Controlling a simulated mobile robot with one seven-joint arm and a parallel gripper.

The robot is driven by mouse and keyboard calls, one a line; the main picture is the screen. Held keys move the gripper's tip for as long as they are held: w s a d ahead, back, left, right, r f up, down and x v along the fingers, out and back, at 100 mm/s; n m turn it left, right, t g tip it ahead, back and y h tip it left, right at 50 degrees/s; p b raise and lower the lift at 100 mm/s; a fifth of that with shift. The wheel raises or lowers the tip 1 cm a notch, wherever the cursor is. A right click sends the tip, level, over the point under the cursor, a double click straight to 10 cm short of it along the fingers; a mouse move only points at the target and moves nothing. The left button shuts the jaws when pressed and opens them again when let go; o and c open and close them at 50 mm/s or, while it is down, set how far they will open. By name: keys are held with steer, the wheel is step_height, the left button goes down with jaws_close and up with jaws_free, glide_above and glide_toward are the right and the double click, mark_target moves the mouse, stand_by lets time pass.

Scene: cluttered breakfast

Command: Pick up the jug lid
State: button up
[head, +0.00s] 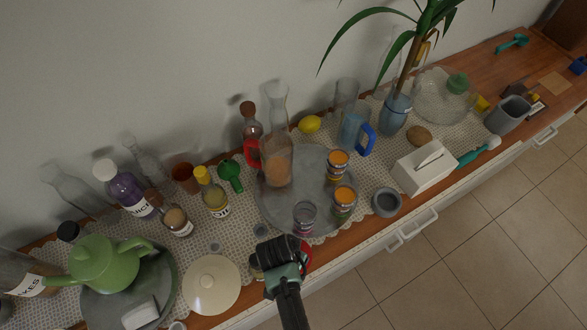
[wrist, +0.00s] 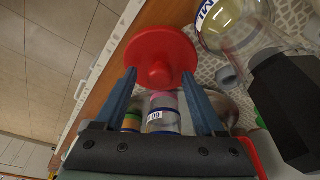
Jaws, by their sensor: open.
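A round red lid with a central knob (wrist: 160,48) shows large in the wrist view, near the wooden front edge of the counter. In the head view only a red edge of it (head: 306,256) shows beside my gripper, which hides the rest. My gripper (head: 287,252) is over the counter's front edge, below the round grey tray. In the wrist view its two fingers (wrist: 160,75) are apart, with the lid's knob in line between the tips. Nothing is held, and I cannot tell whether the fingertips touch the lid. A clear jug with a red handle (head: 276,163) stands on the tray.
The grey tray (head: 270,212) also holds cans and a glass (head: 304,218). A cream lidded pot (head: 212,285) is left of my gripper, and a grey bowl (head: 386,202) is to the right. Bottles and a green teapot (head: 105,265) crowd the left. The floor in front is clear.

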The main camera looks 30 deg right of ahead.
jaws_close()
stand_by(0.3)
step_height(320, 180, up, 18)
stand_by(0.8)
